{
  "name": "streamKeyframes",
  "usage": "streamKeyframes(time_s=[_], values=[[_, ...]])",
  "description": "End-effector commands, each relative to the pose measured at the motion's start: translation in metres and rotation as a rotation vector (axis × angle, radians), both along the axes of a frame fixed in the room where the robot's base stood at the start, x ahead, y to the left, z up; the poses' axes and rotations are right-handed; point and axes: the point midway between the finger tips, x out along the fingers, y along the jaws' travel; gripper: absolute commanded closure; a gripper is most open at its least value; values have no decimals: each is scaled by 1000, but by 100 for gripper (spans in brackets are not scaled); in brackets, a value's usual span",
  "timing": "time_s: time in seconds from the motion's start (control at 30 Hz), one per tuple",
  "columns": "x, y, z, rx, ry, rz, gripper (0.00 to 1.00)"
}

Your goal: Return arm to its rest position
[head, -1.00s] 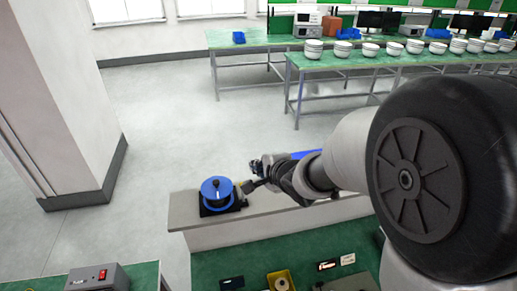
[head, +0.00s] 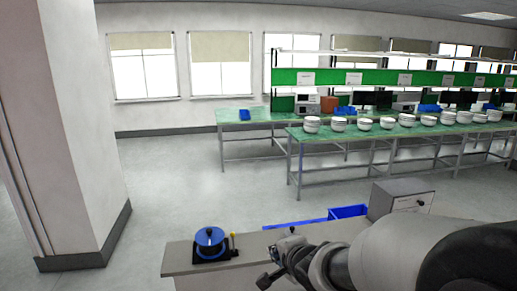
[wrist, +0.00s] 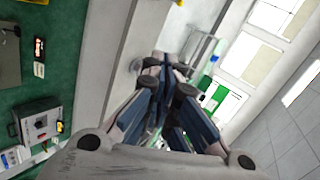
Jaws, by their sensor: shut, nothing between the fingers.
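My gripper (head: 270,279) is low in the head view, above the near edge of a grey-topped counter (head: 185,257). My arm reaches in from the lower right. In the wrist view my gripper (wrist: 168,62) shows its fingers drawn together, with nothing between them. The gripper is apart from the blue round device to its left.
A grey box (head: 400,196) and a blue bin (head: 348,212) are to the right. Green benches (head: 335,135) with white bowls stand farther back. Open floor lies between.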

Motion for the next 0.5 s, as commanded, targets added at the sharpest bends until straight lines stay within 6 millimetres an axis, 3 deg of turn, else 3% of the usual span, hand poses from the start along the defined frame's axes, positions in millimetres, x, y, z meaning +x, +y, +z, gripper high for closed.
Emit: streamKeyframes(time_s=[0.27,0.37,0.5], values=[[-39,-43,-34,-275,21,38,100],[-66,-62,-54,-408,54,78,100],[-117,-86,-91,-601,128,179,100]])
